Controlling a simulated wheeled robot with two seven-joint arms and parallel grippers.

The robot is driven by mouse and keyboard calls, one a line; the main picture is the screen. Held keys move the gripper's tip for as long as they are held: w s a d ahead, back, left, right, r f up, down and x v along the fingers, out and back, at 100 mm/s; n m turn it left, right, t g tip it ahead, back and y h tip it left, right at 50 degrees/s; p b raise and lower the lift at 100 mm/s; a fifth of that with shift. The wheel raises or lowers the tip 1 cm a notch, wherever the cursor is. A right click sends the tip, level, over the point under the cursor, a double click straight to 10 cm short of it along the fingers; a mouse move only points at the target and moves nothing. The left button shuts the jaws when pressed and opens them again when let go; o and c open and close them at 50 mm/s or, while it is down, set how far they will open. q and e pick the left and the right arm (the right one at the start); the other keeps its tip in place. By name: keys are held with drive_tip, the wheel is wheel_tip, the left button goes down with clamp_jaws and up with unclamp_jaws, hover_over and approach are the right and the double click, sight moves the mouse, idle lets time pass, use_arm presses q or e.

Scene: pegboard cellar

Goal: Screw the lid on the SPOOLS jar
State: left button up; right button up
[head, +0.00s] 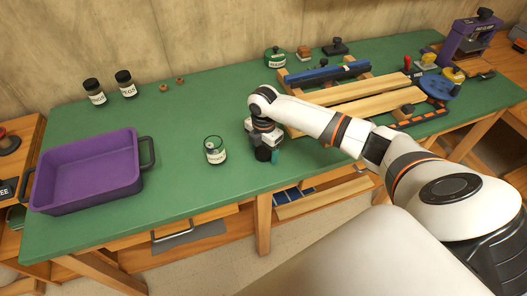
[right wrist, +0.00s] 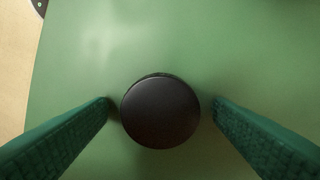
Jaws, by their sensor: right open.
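A glass jar without a lid (head: 215,151) stands upright near the front of the green table, with something pale inside. Its label is too small to read with certainty. A round black lid (right wrist: 160,112) lies between the fingers of my right gripper (right wrist: 162,104), with a gap on each side. In the head view the lid (head: 263,155) shows partly below my right gripper (head: 266,151), which points down just right of the jar. The right gripper is open, its green fingers around the lid without visible contact. My left gripper is not in view.
A purple bin (head: 87,174) stands at the left. Two dark-lidded jars (head: 124,84) stand behind it. Wooden rails (head: 355,97), a blue disc (head: 438,89) and a purple press (head: 468,42) fill the right side. The green table (head: 185,200) is clear around the open jar.

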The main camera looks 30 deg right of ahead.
sight(264, 152)
drive_tip(key=shift+c, duration=0.2)
drive_tip(key=c, duration=1)
wheel_tip(264, 152, up, 10)
drive_tip(key=shift+b, duration=0.4)
